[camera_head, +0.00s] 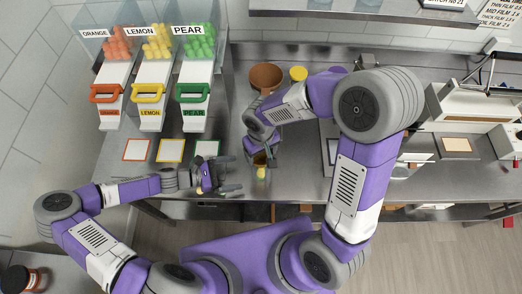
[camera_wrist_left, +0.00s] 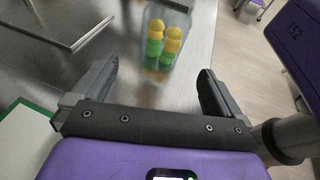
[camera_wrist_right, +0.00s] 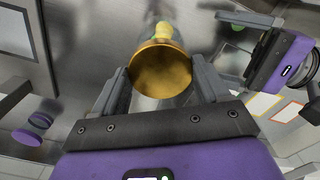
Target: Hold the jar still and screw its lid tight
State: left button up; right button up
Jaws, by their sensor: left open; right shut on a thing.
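The jar (camera_head: 261,173) is clear, with yellow and green gummies inside; these show well in the left wrist view (camera_wrist_left: 164,40). Its gold lid (camera_wrist_right: 160,72) sits at the jar's top end in the right wrist view. My right gripper (camera_wrist_right: 159,66) is shut on the lid, one finger on each side. In the head view this gripper (camera_head: 262,157) hides most of the lid. How tightly the lid sits cannot be told. My left gripper (camera_head: 234,175) is open and empty, left of the jar. In the left wrist view the jar lies beyond its fingertips, roughly between them.
Three gummy dispensers (camera_head: 150,90) stand at the back left, with coloured-bordered cards (camera_head: 171,151) in front. A brown bowl (camera_head: 266,77) and a yellow round item (camera_head: 298,73) sit at the back. The counter's front edge is close to the jar.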

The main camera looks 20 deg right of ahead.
aim_at(254, 171)
pick_arm(q)
jog(key=b+x, duration=0.1)
jog(key=x, duration=0.1)
jog(key=b+x, duration=0.1)
jog(key=x, duration=0.2)
jog(key=b+x, duration=0.1)
jog(key=x, duration=0.2)
jog(key=shift+s+d+f, duration=0.1)
jog(key=shift+s+d, duration=0.1)
jog(key=shift+s, duration=0.05)
pick_arm(e)
notch_tip(254, 171, down, 3)
jog(key=shift+s+f, duration=0.1)
jog(key=shift+s, duration=0.05)
pick_arm(q)
jog(key=shift+w+d+f, duration=0.1)
jog(key=shift+d+f, duration=0.1)
jog(key=shift+d, duration=0.5)
pick_arm(e)
jog(key=shift+f, duration=0.1)
pick_arm(q)
grip_shut()
dwell(0.4)
pick_arm(e)
jog(key=o, duration=0.9)
jog(key=c, duration=0.9)
notch_tip(254, 171, up, 7)
jog(key=shift+f, duration=0.1)
